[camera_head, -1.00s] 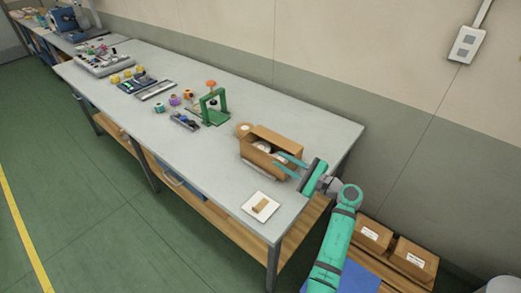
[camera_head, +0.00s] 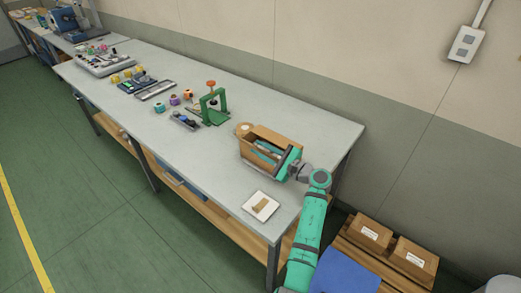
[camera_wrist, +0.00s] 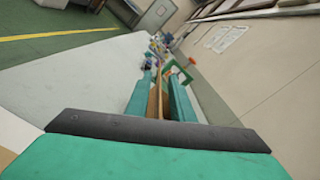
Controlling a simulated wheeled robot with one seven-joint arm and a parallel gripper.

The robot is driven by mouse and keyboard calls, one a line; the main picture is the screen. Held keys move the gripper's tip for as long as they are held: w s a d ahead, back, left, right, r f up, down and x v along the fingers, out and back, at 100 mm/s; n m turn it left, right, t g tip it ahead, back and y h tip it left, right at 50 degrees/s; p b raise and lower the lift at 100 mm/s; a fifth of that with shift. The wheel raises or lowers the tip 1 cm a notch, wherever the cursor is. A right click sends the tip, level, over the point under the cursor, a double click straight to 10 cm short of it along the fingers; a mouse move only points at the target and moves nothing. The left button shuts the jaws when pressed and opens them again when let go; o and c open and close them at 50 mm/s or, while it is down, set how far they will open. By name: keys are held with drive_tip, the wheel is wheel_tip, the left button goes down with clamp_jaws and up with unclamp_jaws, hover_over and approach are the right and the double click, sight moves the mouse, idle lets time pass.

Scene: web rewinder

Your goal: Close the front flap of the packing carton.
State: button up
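The packing carton (camera_head: 256,160) is a brown open-topped box near the right end of the bench. My gripper (camera_head: 264,151) reaches over it from the right, and its teal fingers lie at the carton's open top. In the wrist view the two fingers (camera_wrist: 158,97) are apart, with a narrow brown carton edge or panel (camera_wrist: 155,101) between them. I cannot tell whether that is the front flap or a wall, or whether the fingers touch it. My gripper hides the carton's right end and much of its inside.
A white square pad (camera_head: 260,207) with a small brown block lies in front of the carton. A green stand (camera_head: 214,108) and a tan round item (camera_head: 242,129) are to the carton's left. The wall runs behind the bench. Two boxes (camera_head: 384,249) stand below right.

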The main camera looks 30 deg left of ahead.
drive_tip(key=shift+c, duration=0.3)
clamp_jaws()
drive_tip(key=shift+w+r, duration=0.1)
drive_tip(key=shift+w, duration=0.05)
drive_tip(key=m, duration=0.1)
drive_tip(key=w+m, duration=0.1)
drive_tip(key=shift+d+r+m, duration=0.1)
drive_tip(key=shift+r+m, duration=0.2)
drive_tip(key=w+m, duration=0.1)
drive_tip(key=m, duration=0.1)
drive_tip(key=w+m, duration=0.1)
drive_tip(key=shift+d+r+m, duration=0.2)
drive_tip(key=shift+m, duration=0.2)
drive_tip(key=shift+w+f+m, duration=0.1)
drive_tip(key=shift+w+m, duration=0.4)
drive_tip(key=shift+m, duration=0.5)
drive_tip(key=shift+w+f+m, duration=0.1)
drive_tip(key=shift+w+m, duration=0.4)
drive_tip(key=shift+m, duration=0.5)
drive_tip(key=shift+w+f+m, duration=0.1)
drive_tip(key=shift+w+m, duration=0.4)
drive_tip(key=shift+m, duration=0.5)
